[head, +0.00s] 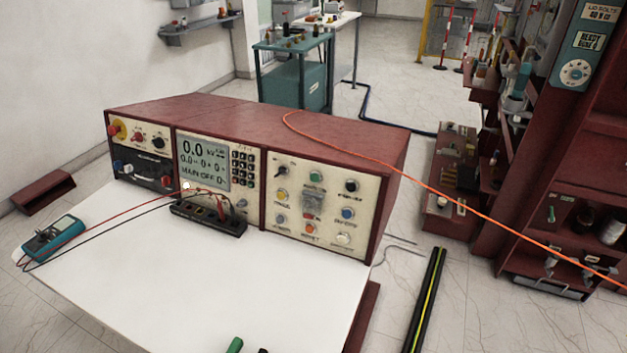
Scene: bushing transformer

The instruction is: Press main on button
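The red control console (260,130) stands at the back of a white worktop. Its display (203,163) reads 0.0 and "MAIN OFF". The right panel (328,205) carries several buttons and knobs. A green button (316,177) sits at its top middle, between two black knobs. Its small label is too blurred to read surely, so I cannot tell whether it is the main on button. Yellow, blue, orange and white buttons sit lower, around a grey switch (312,202). Neither of my grippers is in view.
A black terminal strip (208,216) lies before the console, with red and black leads to a teal meter (53,237). An orange cable (450,197) runs off the console top to the right. Green (235,346) and black tips show at the bottom edge. The worktop (190,290) is mostly clear.

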